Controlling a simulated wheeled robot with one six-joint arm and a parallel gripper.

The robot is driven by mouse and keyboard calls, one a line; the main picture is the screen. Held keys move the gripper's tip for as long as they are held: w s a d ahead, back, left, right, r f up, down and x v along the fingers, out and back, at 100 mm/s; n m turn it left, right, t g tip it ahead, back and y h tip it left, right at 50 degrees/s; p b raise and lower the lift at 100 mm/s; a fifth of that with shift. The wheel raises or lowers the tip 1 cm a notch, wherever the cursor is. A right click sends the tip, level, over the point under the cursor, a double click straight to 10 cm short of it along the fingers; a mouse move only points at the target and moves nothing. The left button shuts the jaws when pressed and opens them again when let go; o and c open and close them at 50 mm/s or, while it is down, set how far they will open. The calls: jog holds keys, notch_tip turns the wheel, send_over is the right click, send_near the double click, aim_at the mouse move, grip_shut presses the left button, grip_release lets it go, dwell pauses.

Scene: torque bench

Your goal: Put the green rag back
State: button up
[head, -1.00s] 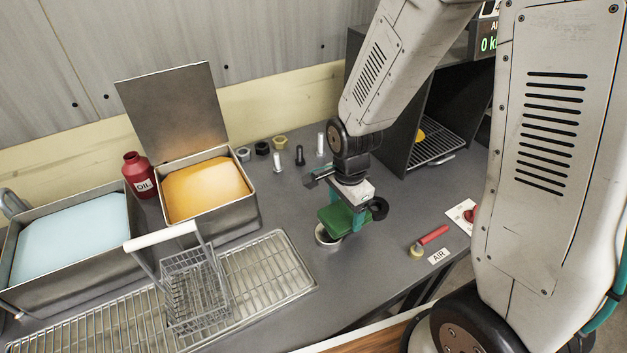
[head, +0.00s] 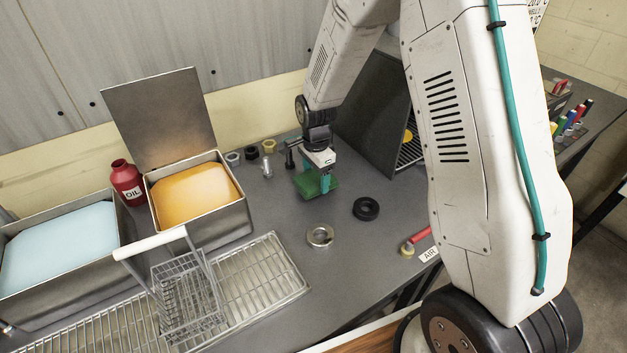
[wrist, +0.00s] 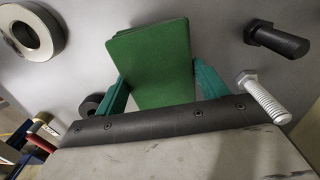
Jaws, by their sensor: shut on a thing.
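The green rag (head: 313,183) is a flat, folded dark green pad. It also shows in the wrist view (wrist: 152,68), between the teal fingers. My gripper (head: 316,183) is shut on the rag, over the grey bench behind the black ring. In the wrist view my gripper (wrist: 155,85) has one finger on each side of the rag. I cannot tell whether the rag touches the bench.
A black ring (head: 366,208) and a metal ring (head: 320,235) lie on the bench in front. Bolts and nuts stand behind; a black bolt (wrist: 278,40) is near the rag. The wire basket (head: 186,285), orange-filled bin (head: 243,201) and red oil bottle (head: 128,184) are left.

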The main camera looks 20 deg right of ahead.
aim_at(315, 177)
jog(key=shift+f, duration=0.85)
jog(key=shift+f, duration=0.1)
jog(key=o, duration=0.9)
jog(key=shift+o, duration=0.2)
jog(key=s+r+n, duration=0.2)
jog(key=s+r, duration=0.1)
jog(key=r, duration=0.7)
jog(key=s+r+n, duration=0.1)
jog(key=s+r, duration=0.2)
jog(key=r, duration=0.7)
jog(key=s+r+n, duration=0.3)
jog(key=s+n, duration=0.1)
jog(key=s, duration=0.5)
jog(key=s+d+r+n, duration=0.1)
jog(key=s+r+n, duration=0.2)
jog(key=s, duration=0.6)
jog(key=s+d+r+n+t, duration=0.1)
jog(key=s+r+n, duration=0.3)
jog(key=s, duration=0.5)
jog(key=shift+d+n, duration=0.2)
jog(key=shift+n, duration=0.7)
